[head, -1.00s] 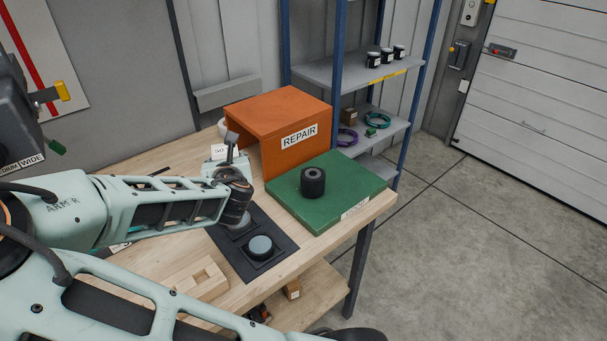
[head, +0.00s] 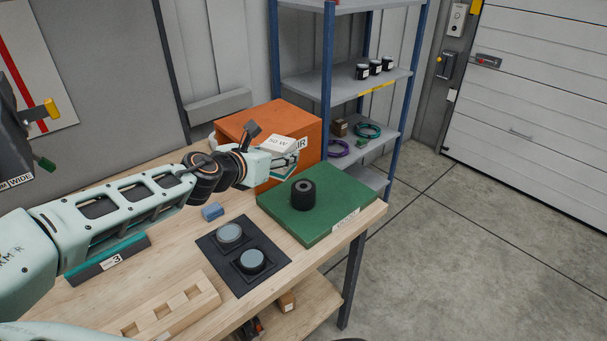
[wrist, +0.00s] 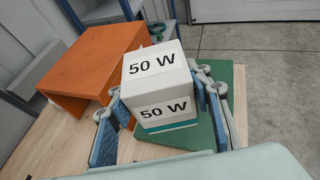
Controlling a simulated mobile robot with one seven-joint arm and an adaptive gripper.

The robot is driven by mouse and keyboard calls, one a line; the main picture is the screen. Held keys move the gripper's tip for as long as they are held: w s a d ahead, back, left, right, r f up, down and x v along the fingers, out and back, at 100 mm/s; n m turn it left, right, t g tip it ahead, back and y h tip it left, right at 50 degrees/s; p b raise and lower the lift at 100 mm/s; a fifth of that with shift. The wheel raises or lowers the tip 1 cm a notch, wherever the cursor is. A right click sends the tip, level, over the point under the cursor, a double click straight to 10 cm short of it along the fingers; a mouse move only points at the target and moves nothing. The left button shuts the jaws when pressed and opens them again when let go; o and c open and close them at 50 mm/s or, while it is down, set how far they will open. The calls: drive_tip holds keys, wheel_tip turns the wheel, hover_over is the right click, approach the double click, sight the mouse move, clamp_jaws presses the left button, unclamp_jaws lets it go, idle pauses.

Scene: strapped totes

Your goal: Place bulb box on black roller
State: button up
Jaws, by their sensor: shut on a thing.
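The bulb box (head: 283,147) is white with a teal band at its base; in the wrist view (wrist: 158,85) its top and near side read "50 W". My gripper (head: 280,160) is shut on it, with blue finger pads on either side in the wrist view. The box is held up in front of the orange repair box, left of and above the black roller. The black roller (head: 303,194) stands upright on the green platform (head: 335,200), with a hole in its top. The roller is hidden in the wrist view, behind the bulb box.
The orange repair box (head: 262,125) stands behind the platform and also shows in the wrist view (wrist: 92,62). A black tray (head: 215,249) with two grey discs, a blue block (head: 212,211) and a wooden holder (head: 175,308) lie left and in front. A shelf (head: 345,80) stands behind.

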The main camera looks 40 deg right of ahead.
drive_tip(key=w+d+f, duration=0.1)
drive_tip(key=d+f, duration=0.1)
drive_tip(key=d, duration=0.1)
drive_tip(key=d+f, duration=0.2)
drive_tip(key=d, duration=0.1)
drive_tip(key=w+d+f, duration=0.1)
drive_tip(key=d+f, duration=0.2)
drive_tip(key=shift+w+f, duration=0.1)
drive_tip(key=shift+w, duration=0.2)
drive_tip(key=shift+d+f, duration=0.45)
drive_tip(key=shift+f, duration=0.1)
drive_tip(key=shift+w+f, duration=0.1)
drive_tip(key=shift+f, duration=1.4)
drive_tip(key=o, duration=1.2)
drive_tip(key=shift+f, duration=0.15)
